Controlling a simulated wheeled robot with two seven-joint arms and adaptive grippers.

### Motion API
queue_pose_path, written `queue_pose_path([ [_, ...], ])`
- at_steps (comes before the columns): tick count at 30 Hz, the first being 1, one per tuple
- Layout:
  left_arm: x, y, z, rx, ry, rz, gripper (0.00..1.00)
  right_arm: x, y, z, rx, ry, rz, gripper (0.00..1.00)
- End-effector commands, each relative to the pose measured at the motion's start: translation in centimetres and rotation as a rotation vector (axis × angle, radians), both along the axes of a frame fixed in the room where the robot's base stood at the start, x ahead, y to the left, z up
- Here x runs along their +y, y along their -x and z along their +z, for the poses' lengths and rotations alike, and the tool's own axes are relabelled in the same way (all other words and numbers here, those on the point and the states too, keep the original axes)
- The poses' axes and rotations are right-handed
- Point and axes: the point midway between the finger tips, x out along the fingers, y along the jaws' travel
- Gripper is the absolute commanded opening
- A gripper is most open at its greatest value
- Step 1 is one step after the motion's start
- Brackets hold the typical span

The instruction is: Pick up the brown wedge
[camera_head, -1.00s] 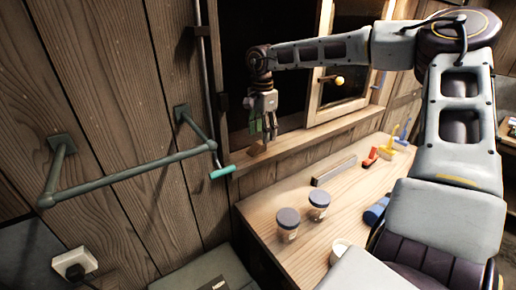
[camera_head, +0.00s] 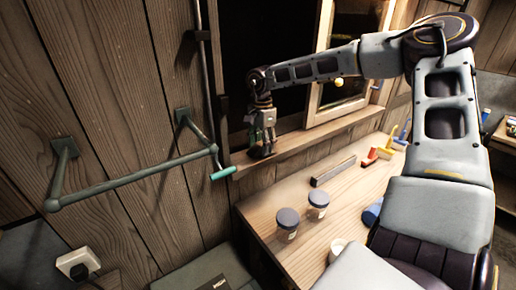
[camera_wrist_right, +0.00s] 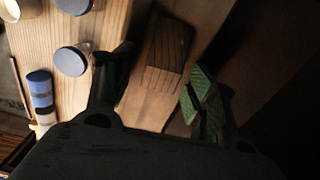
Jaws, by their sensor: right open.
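The brown wedge (camera_wrist_right: 168,45) shows in the right wrist view as a wood-coloured block with dark grain lines, resting on the window sill (camera_head: 285,148). In the head view it is mostly hidden behind my right gripper (camera_head: 262,142). My right gripper is open and points down just over the sill. In the wrist view its two fingers (camera_wrist_right: 160,80), with a green ridged pad on the right one, stand on either side of the wedge's near end, with gaps showing. Whether a finger touches it I cannot tell. My left gripper is out of view.
Two lidded jars (camera_head: 287,224) (camera_head: 317,205), a white cup (camera_head: 338,248), a dark bar (camera_head: 333,171) and a red tool (camera_head: 370,157) are on the wooden bench (camera_head: 262,212). A wall rail (camera_head: 130,178) juts out at left. The window frame (camera_head: 318,75) stands beside my forearm.

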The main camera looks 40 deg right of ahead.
Motion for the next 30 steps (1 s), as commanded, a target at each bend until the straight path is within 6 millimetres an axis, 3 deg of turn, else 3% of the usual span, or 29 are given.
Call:
queue_pose_path([
  [14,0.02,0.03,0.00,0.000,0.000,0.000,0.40,0.00,-0.01,-0.18,-0.001,0.000,-0.001,0.57],
  [24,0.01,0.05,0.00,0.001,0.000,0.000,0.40,0.00,-0.02,-0.16,-0.001,0.000,-0.001,0.16],
  [30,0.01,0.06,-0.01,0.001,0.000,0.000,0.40,0.00,-0.02,-0.15,-0.001,0.000,-0.001,0.13],
])
